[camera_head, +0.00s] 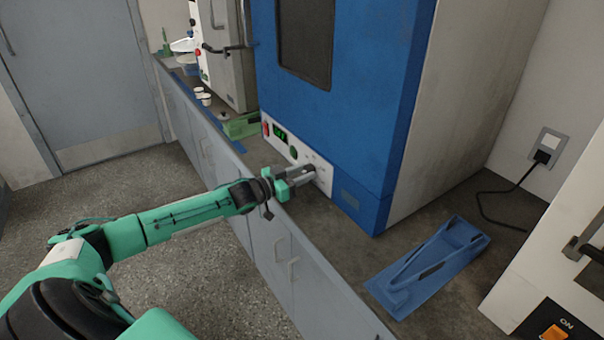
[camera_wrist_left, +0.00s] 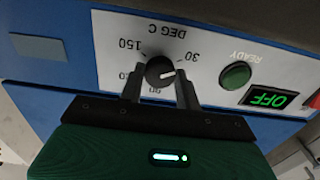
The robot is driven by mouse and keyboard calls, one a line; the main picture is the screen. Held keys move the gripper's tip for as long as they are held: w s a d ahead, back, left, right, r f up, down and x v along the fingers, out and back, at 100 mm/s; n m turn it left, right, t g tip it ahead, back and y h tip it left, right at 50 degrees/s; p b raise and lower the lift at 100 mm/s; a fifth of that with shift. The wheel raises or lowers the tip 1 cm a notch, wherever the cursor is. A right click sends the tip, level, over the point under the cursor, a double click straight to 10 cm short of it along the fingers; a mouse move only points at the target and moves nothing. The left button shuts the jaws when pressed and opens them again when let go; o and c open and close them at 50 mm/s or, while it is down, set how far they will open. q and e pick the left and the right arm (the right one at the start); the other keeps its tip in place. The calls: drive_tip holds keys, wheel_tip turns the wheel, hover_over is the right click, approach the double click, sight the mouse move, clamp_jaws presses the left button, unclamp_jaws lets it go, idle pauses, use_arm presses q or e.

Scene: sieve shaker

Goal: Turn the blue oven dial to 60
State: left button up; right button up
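The blue oven (camera_head: 345,90) stands on the bench, with its white control panel (camera_head: 318,160) low on the front. In the left wrist view the black dial (camera_wrist_left: 160,71) is seen upside down. Its white pointer points right, toward one finger. The 30 and 150 marks and "DEG C" are readable; other numbers are partly covered by the fingers. My left gripper (camera_head: 306,172) is at the panel. Its two fingers (camera_wrist_left: 160,80) lie close against both sides of the dial and appear shut on it. My right gripper is not in view.
A green READY button (camera_wrist_left: 236,76) and a display reading OFF (camera_wrist_left: 270,97) sit beside the dial. A blue tray-like holder (camera_head: 425,265) lies on the bench at right. A white machine with an ON switch (camera_head: 556,330) stands at the lower right. Free floor lies left of the bench.

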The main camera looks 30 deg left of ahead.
use_arm(q)
drive_tip(key=c, duration=0.3)
drive_tip(key=shift+c, duration=0.2)
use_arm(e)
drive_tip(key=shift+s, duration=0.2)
use_arm(q)
drive_tip(key=shift+m, duration=0.3)
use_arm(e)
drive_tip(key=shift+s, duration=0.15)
use_arm(q)
drive_tip(key=shift+m, duration=0.8)
drive_tip(key=m+p, duration=0.1)
drive_tip(key=m, duration=0.2)
drive_tip(key=shift+m, duration=3.4)
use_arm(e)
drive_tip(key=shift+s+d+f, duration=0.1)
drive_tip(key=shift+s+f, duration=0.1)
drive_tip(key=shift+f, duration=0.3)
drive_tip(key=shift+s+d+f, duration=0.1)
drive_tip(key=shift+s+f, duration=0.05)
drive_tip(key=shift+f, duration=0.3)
